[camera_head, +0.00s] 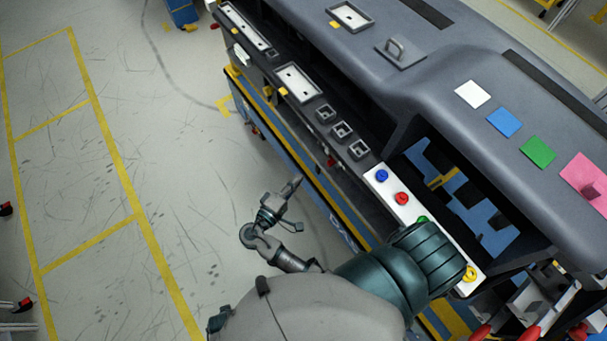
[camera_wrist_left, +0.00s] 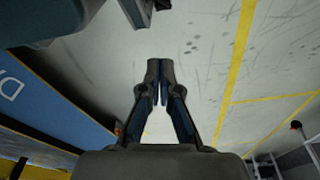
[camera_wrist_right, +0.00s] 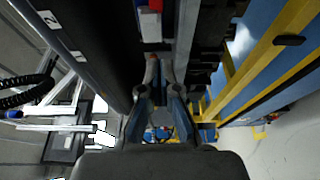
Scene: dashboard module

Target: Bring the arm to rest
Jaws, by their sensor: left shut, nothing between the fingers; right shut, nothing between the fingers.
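The dashboard module (camera_head: 448,75) fills the upper right. Its front strip carries a blue button (camera_head: 382,176) and a red button (camera_head: 401,198). My teal arm link partly hides the strip. Open floor (camera_head: 160,150) with yellow lines (camera_head: 122,180) lies to the left.

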